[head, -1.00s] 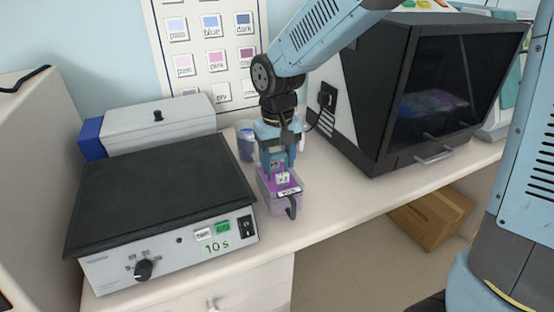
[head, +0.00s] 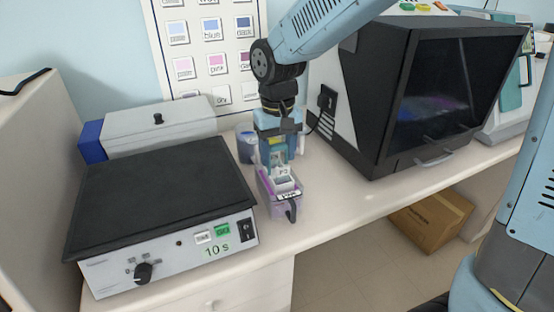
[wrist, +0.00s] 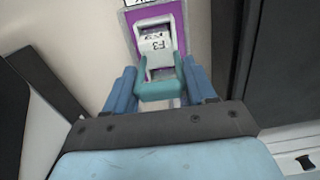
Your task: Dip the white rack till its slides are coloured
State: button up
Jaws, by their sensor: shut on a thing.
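The white rack (head: 285,175) is at the staining tank (head: 266,190), a small purple box with a dark front handle and a white label. My gripper (head: 278,152) is above the tank, shut on the rack. The wrist view shows the white rack (wrist: 155,44) within the purple rim of the tank (wrist: 130,22), with a teal piece (wrist: 160,88) between my blue fingers (wrist: 161,92). More of the rack stands above the rim in the head view. The slides are too small and hidden to tell their colour.
A black-topped hotplate (head: 160,190) reading 10 s stands left of the tank. A grey box (head: 160,125) and a blue-white pot (head: 246,143) are behind. A dark-windowed cabinet (head: 440,100) stands right. A colour chart (head: 212,55) hangs on the wall. The counter's front edge is close to the tank.

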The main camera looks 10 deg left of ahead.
jog(key=shift+r, duration=3.65)
